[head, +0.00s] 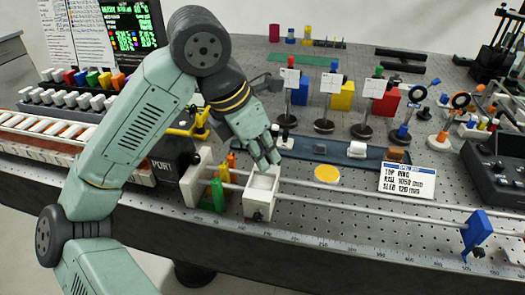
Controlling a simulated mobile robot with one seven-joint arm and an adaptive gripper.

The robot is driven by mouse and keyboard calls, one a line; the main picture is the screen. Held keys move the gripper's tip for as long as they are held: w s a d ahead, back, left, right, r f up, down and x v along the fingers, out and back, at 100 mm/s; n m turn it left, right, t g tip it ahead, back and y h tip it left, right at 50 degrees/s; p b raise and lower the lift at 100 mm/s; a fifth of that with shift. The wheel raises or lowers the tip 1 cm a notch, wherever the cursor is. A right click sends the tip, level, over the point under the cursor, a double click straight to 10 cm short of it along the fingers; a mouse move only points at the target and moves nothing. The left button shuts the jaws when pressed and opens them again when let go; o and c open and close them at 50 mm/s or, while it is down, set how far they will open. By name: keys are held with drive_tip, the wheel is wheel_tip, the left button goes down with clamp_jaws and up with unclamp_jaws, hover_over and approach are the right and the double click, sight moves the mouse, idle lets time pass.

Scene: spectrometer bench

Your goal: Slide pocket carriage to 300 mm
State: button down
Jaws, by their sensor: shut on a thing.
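The white pocket carriage (257,208), an open-topped box with a dark knob low on its front, sits on two parallel rails (368,199). It is near the left end of the rails, just right of the green and yellow pieces. My gripper (268,165) comes down from behind and is shut at the carriage's back wall. The exact contact is partly hidden by the fingers. A ruler scale (340,249) runs along the bench's front edge; its small numbers are hard to read.
A white end block (195,181) stands at the rails' left end, beside a green piece (217,194). A blue block (477,231) sits on the rails at right. The rails between carriage and blue block are clear. A label card (407,181) stands behind them.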

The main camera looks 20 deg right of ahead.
drive_tip(key=s+d+b, duration=0.1)
drive_tip(key=s+d, duration=0.2)
drive_tip(key=d, duration=0.2)
drive_tip(key=s+d+b, duration=0.2)
drive_tip(key=s+d, duration=0.2)
drive_tip(key=d, duration=0.2)
drive_tip(key=s+d+b, duration=0.1)
drive_tip(key=s+d, duration=0.3)
drive_tip(key=d, duration=0.1)
drive_tip(key=shift+d, duration=0.15)
drive_tip(key=c, duration=1.6)
unclamp_jaws()
drive_tip(key=v, duration=1.2)
